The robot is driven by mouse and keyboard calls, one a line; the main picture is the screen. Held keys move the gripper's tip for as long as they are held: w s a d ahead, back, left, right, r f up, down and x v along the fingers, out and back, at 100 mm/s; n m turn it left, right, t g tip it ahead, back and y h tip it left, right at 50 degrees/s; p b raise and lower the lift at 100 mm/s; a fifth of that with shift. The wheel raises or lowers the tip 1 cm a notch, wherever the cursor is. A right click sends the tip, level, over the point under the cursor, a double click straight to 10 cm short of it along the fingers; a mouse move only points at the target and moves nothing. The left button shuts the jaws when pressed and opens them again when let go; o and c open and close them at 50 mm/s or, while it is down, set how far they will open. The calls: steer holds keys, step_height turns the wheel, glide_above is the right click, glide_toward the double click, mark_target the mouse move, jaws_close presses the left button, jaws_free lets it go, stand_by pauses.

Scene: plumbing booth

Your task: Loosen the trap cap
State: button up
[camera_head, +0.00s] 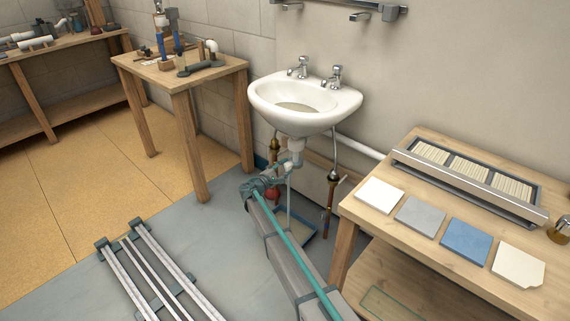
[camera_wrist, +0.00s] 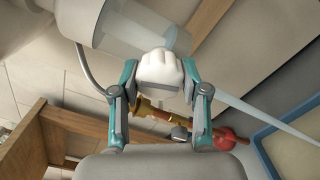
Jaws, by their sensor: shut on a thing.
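The trap cap (camera_wrist: 160,70) is white and ribbed, at the lower end of the clear trap body (camera_wrist: 135,30) in the wrist view. My gripper (camera_wrist: 162,66) is shut on the cap, one teal finger on each side. In the head view my gripper (camera_head: 280,174) is under the basin, beside the white trap (camera_head: 295,147), and my arm partly hides this area. A thin pale streak, like water, runs from near the cap (camera_wrist: 250,112) to the tray. I cannot tell how far the cap is turned.
A blue-rimmed tray (camera_wrist: 264,140) lies on the floor below. A brass valve and copper pipe (camera_wrist: 155,113) with a red ball (camera_wrist: 224,138) are close behind my fingers. The white basin (camera_head: 305,122) is above. A wooden table (camera_head: 420,240) with tiles stands at right.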

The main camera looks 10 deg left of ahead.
steer(key=shift+n+p, duration=0.75)
steer(key=shift+n, duration=0.25)
steer(key=o, duration=1.1)
steer(key=shift+o, duration=0.2)
steer(key=shift+s, duration=0.1)
steer(key=v, duration=1.2)
